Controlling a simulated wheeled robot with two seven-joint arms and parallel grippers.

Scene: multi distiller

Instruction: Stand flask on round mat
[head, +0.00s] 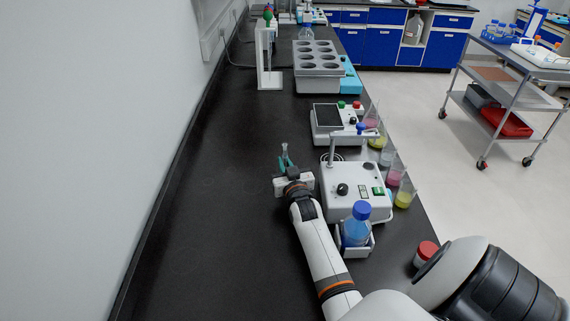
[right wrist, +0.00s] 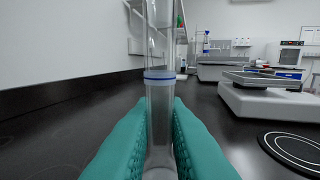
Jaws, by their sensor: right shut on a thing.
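My right gripper (head: 287,170) is shut on a clear glass flask (head: 284,151), left of the white devices on the black bench. In the right wrist view the green fingers (right wrist: 160,140) close on both sides of the flask's clear neck (right wrist: 160,105), which has a blue ring. The flask stands upright; its base is hidden, so I cannot tell whether it touches the bench. The round mat (right wrist: 297,149), black with white rings, lies to the right of the flask. In the head view the mat (head: 331,157) shows only partly, beside a white device. My left gripper is not in view.
A white device with a knob (head: 352,192) stands right of the gripper, with another device (head: 334,123) behind it. A blue-capped bottle (head: 356,226) stands close to my forearm. Several beakers (head: 394,172) line the right bench edge. The bench's left side (head: 215,210) is clear.

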